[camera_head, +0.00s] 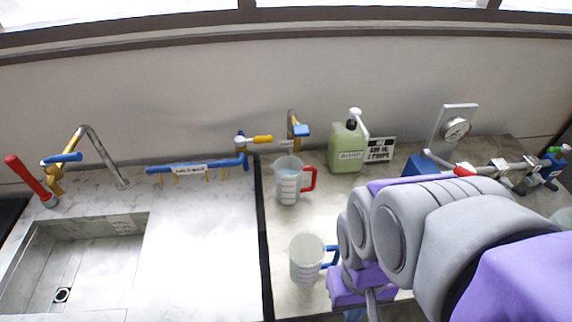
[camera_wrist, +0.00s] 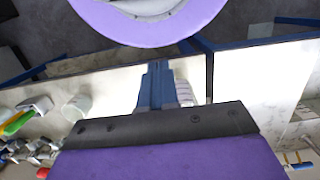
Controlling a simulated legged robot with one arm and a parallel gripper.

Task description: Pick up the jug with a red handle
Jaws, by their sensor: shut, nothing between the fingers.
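The jug with a red handle (camera_head: 288,184) stands upright on the counter in the head view, near the wall, with its handle on the right side. It is clear with white markings and looks to hold pale bluish content. A second clear jug with a blue handle (camera_head: 306,262) stands nearer to me, its handle partly behind my arm. In the wrist view my gripper (camera_wrist: 158,68) is shut and empty, its blue fingers together above the counter. A whitish ribbed object (camera_wrist: 183,93) shows just right of the fingers; I cannot tell which jug it is. My arm hides the counter at lower right.
A pressure gauge (camera_head: 456,129) and pipe fittings are at right.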

